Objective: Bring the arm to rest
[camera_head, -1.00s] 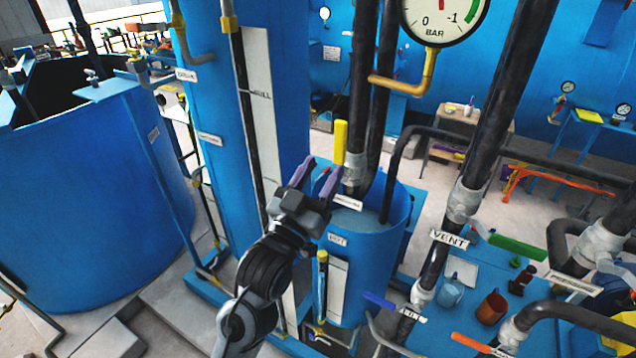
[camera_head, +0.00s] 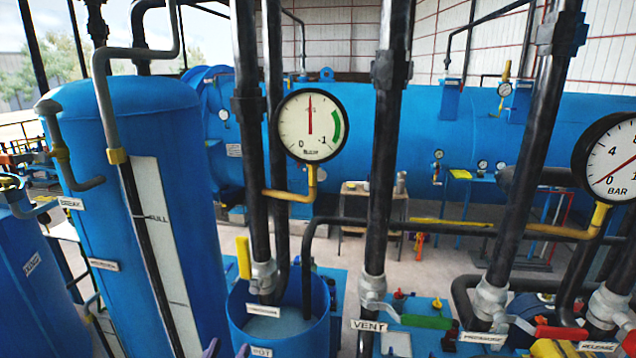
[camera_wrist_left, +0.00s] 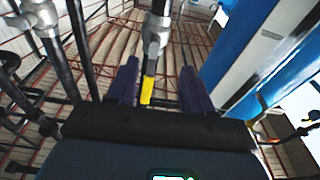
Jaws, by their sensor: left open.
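My left gripper (camera_head: 227,350) shows only as two purple fingertips at the bottom edge of the head view. They are apart, with nothing visible between them, in front of the blue pot (camera_head: 285,340) and below the upright yellow valve handle (camera_head: 244,257). The left wrist view shows the same open gripper (camera_wrist_left: 159,88), its purple fingers spread. In that view a yellow handle (camera_wrist_left: 147,90) on a grey valve (camera_wrist_left: 155,35) appears between the fingers. I cannot tell how far beyond them it is. The rest of my left arm is hidden below the head view, and my right arm is not seen.
A tall blue tank (camera_head: 155,120) stands at the left. Dark vertical pipes (camera_head: 388,150) and a pressure gauge (camera_head: 310,125) stand above the pot. A green handle (camera_head: 427,321) and a red handle (camera_head: 561,332) lie to the right. A large blue vessel (camera_head: 450,130) fills the background.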

